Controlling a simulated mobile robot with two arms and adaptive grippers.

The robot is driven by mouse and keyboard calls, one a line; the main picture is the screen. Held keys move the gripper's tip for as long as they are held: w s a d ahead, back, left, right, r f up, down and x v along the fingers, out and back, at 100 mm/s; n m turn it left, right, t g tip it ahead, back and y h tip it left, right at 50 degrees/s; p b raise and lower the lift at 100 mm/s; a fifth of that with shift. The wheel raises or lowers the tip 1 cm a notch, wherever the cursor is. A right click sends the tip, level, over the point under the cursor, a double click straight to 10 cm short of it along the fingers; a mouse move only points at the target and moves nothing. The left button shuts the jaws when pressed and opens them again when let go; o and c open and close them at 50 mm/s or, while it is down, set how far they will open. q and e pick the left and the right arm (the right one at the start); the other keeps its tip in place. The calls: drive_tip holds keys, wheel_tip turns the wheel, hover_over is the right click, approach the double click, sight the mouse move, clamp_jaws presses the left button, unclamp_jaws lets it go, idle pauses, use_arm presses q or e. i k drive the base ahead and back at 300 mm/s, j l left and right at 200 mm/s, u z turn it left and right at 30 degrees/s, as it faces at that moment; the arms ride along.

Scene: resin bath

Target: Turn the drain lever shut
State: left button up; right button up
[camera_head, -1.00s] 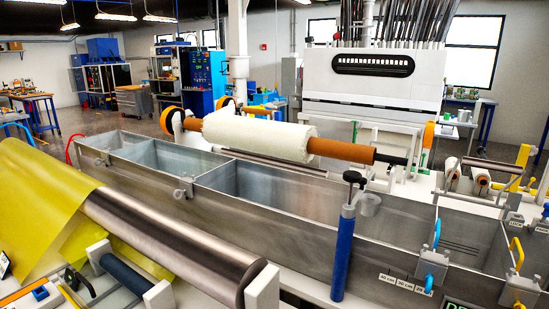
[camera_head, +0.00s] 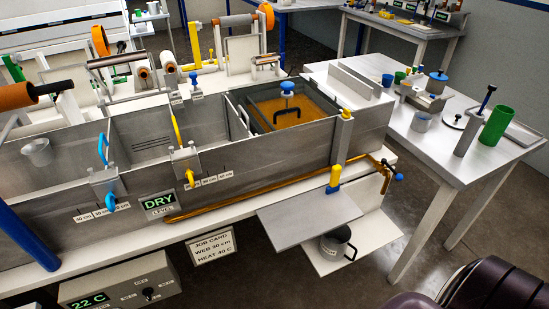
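A grey metal cup (camera_head: 337,244) stands on a low white shelf below. Neither gripper shows in the head view.
A grey plate (camera_head: 306,214) projects from the bath's front. An amber-filled tray (camera_head: 293,115) with a blue knob sits inside the bath's right end. A sign reads DRY (camera_head: 159,202). A white table (camera_head: 450,150) with a green cup (camera_head: 495,125) stands at right; floor shows between.

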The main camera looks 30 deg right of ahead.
sight(399, 177)
drive_tip(key=l+z, duration=0.25)
drive_tip(key=z, duration=1.6)
drive_tip(key=j, duration=0.1)
